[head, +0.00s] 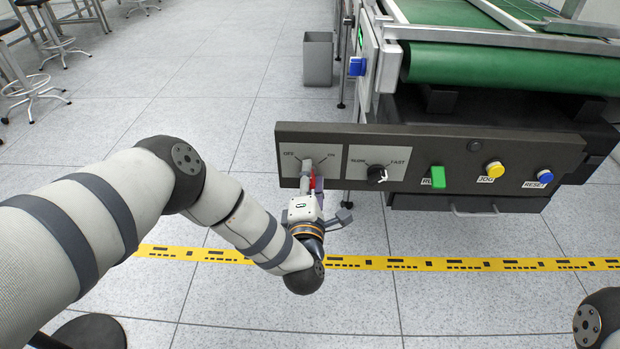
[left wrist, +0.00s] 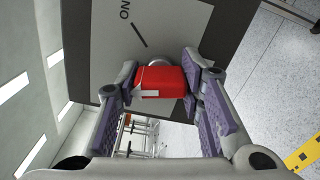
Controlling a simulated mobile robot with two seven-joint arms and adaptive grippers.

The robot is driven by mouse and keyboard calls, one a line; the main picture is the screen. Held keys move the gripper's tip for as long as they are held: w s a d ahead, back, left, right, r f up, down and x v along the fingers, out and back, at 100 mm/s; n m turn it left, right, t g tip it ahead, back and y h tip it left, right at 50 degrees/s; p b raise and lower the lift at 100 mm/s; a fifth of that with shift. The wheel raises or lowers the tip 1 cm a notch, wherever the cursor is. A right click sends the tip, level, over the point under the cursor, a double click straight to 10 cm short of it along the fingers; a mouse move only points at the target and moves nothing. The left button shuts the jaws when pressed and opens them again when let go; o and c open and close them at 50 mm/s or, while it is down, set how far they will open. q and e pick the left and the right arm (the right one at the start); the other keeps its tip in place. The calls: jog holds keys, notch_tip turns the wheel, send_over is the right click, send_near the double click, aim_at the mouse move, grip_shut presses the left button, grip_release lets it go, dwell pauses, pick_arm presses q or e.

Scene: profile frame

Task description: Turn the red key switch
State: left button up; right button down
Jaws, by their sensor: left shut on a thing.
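The red key switch (head: 313,178) sits on the OFF/ON plate at the left end of the dark control panel (head: 430,140). In the head view it is mostly hidden by my left gripper (head: 309,186), which reaches up to it from below. In the left wrist view the red key head (left wrist: 162,82) is between the two purple-padded fingers of my left gripper (left wrist: 160,88), which is shut on it. The ON label and a dark tick mark show beside it; the OFF label is out of that view. My right gripper is not in view.
Right of the key are a black SLOW/FAST knob (head: 377,174), a green rocker (head: 438,177), a yellow button (head: 494,169) and a blue button (head: 545,176). A green conveyor belt (head: 500,68) stands behind. A grey bin (head: 318,59) is on the floor at the back.

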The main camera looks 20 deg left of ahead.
pick_arm(q)
jog(key=n, duration=0.3)
jog(key=shift+f+b, duration=0.1)
jog(key=shift+b, duration=0.3)
jog(key=shift+n+b, duration=0.35)
jog(key=shift+n, duration=1.05)
jog(key=o, duration=1.2)
jog(key=shift+c, duration=0.2)
jog(key=v, duration=1.2)
